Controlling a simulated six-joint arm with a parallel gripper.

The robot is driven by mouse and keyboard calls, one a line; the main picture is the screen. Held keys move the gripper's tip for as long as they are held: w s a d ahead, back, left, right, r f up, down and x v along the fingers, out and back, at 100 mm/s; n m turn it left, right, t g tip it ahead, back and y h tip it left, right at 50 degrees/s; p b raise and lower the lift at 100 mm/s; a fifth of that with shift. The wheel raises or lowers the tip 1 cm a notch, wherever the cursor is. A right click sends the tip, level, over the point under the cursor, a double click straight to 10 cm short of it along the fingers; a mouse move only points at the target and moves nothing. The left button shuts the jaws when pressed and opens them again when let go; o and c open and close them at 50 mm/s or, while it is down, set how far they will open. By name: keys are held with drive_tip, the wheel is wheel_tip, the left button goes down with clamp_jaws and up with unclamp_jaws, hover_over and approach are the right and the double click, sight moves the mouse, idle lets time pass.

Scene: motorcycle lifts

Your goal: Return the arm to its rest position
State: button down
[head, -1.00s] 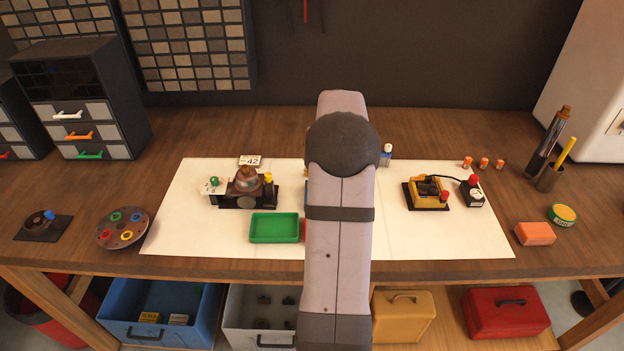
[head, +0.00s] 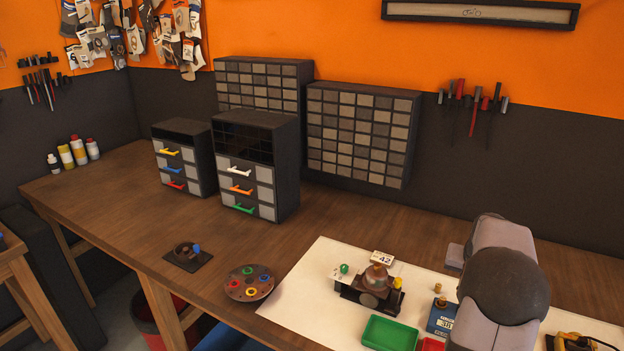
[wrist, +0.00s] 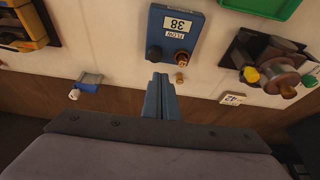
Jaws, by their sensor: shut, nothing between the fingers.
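In the wrist view my gripper (wrist: 160,95) points over the bench with its blue-grey fingers together and nothing between them. Beyond the fingertips is a blue box (wrist: 171,50) labelled FLOW 38, with a small brass piece (wrist: 180,78) beside it. The fingers appear apart from both. In the head view my arm (head: 500,285) rises at the lower right; its fingers are hidden there. The blue box (head: 441,320) shows just left of the arm.
A motor-like fixture (head: 370,288), a green tray (head: 390,334) and a round dish (head: 249,284) stand left of my arm. Drawer cabinets (head: 255,165) stand at the back. The wooden bench (head: 110,215) is largely clear at the left.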

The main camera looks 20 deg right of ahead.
drive_tip(key=s+a+f+n+g+y, duration=0.15)
drive_tip(key=a+n, duration=0.25)
drive_tip(key=a, duration=1.9)
drive_tip(key=s+a+f+n+g, duration=0.1)
drive_tip(key=s+a+n, duration=0.1)
drive_tip(key=s+a, duration=0.6)
drive_tip(key=s+a+f+n+y, duration=0.1)
drive_tip(key=s+a+f+n, duration=0.1)
drive_tip(key=s+a, duration=0.6)
drive_tip(key=shift+a+f+n+g, duration=0.3)
drive_tip(key=shift+a+n+g, duration=0.1)
drive_tip(key=shift+a, duration=0.5)
drive_tip(key=shift+y, duration=0.25)
wheel_tip(320, 180, down, 8)
drive_tip(key=b, duration=0.8)
drive_tip(key=shift+f+b, duration=0.25)
drive_tip(key=shift+b, duration=0.05)
